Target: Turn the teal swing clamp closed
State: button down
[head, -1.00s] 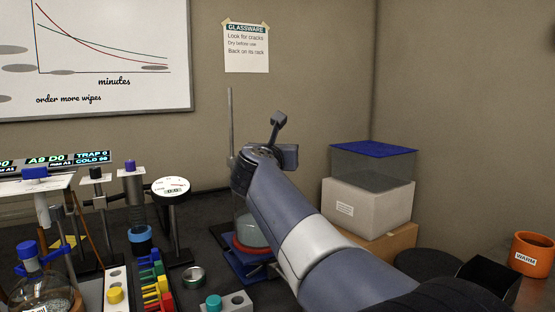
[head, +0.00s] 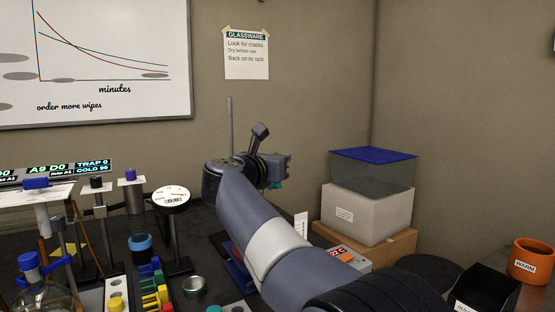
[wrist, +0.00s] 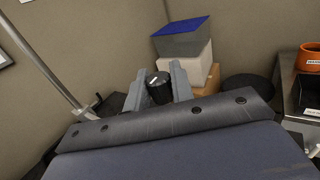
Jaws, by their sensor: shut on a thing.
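My gripper (head: 284,166) is at the end of my raised arm, right of a thin upright metal rod (head: 230,125). In the wrist view its two grey fingers (wrist: 158,78) are shut on a dark round knob (wrist: 158,90) with a small white mark. A small teal piece (head: 276,185) shows just under the fingers in the head view. It looks like part of the teal swing clamp, with the knob on it. The rest of the clamp is hidden behind my gripper and arm, and its swing angle cannot be told.
A white carton with a blue-topped clear box (head: 372,180) stands behind right. A gauge (head: 171,199), colored racks and a flask crowd the left. A device with an orange display (head: 341,255) and an orange mug (head: 531,260) are at right.

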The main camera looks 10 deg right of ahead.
jog(key=c, duration=1.3)
grip_release()
jog(key=shift+o, duration=0.2)
jog(key=v, duration=1)
jog(key=shift+s+a, duration=0.25)
jog(key=shift+s, duration=0.05)
jog(key=x, duration=1.1)
jog(key=shift+s, duration=0.1)
